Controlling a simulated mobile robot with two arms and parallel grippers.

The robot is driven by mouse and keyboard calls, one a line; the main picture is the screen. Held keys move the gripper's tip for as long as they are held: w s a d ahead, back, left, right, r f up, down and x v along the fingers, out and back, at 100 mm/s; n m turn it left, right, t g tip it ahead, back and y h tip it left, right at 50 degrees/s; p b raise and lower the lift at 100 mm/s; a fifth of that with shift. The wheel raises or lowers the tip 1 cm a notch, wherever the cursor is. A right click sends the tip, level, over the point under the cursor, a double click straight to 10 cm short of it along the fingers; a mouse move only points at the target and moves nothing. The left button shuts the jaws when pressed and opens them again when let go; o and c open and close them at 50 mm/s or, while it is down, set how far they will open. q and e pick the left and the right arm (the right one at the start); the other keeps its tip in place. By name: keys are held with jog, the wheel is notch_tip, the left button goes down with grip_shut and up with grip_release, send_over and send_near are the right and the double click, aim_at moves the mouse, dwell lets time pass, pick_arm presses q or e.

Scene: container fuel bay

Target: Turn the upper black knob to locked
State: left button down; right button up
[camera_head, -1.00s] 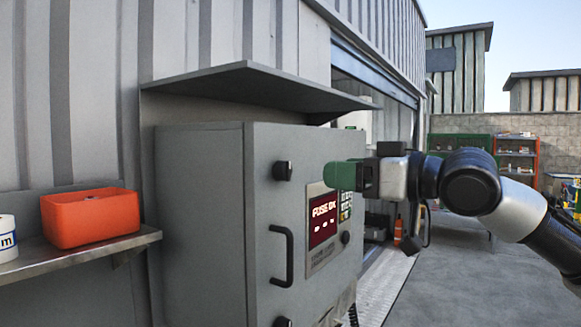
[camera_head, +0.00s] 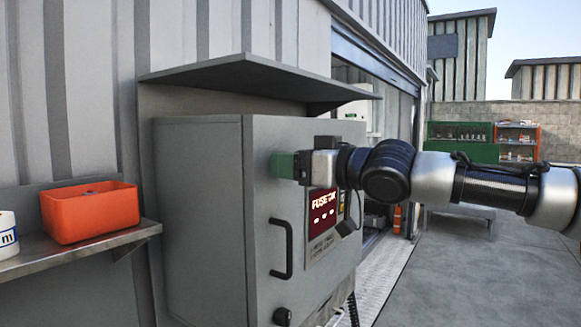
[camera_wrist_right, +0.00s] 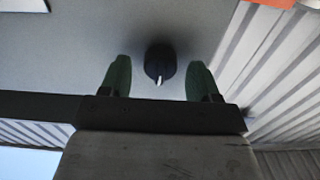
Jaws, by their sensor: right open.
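The upper black knob (camera_wrist_right: 160,64) shows in the right wrist view on the grey door, with a white mark on its edge. It lies between the two green fingertips of my right gripper (camera_wrist_right: 159,82), with a gap on each side. In the head view my right gripper (camera_head: 284,165) is at the upper part of the grey cabinet (camera_head: 205,225) door and hides the upper knob. The gripper is open. A lower black knob (camera_head: 282,316) and a black handle (camera_head: 282,250) are below it. My left gripper is not in view.
A display panel (camera_head: 322,215) reading "FUSE OK" is on the door, partly behind my right arm. A grey canopy (camera_head: 255,80) juts out above the cabinet. An orange bin (camera_head: 90,215) stands on a metal shelf (camera_head: 75,255) at left.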

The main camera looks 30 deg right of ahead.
jog(key=shift+w+a, duration=0.15)
jog(key=shift+w, duration=0.1)
jog(key=shift+c, duration=0.4)
jog(key=c, duration=0.8)
jog(key=shift+c, duration=0.2)
